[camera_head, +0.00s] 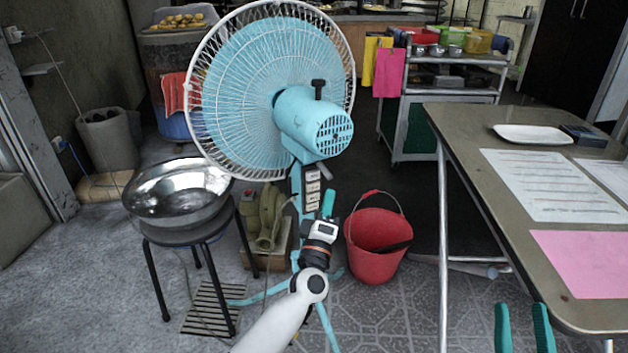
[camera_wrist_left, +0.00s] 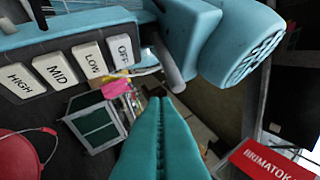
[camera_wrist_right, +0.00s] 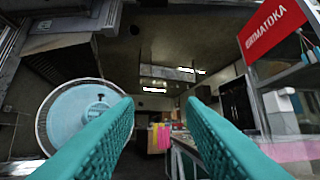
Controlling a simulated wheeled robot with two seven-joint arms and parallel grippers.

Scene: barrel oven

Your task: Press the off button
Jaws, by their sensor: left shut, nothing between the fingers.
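A turquoise fan (camera_head: 268,95) stands in the middle of the head view, with a column of white buttons on its stand. In the left wrist view the off button (camera_wrist_left: 122,51) is the one nearest the motor housing, beside the LOW button (camera_wrist_left: 93,60); MID and HIGH follow to the left. In the head view the off button (camera_head: 312,176) is at the top of the column. My left gripper (camera_head: 329,194) is shut and empty, just right of the lower buttons, apparently apart from them. My right gripper (camera_head: 522,308) is open and empty by the table's front edge.
A metal bowl (camera_head: 178,190) sits on a stool left of the fan. A red bucket (camera_head: 376,240) stands right of the stand. A table (camera_head: 462,150) with papers fills the right side.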

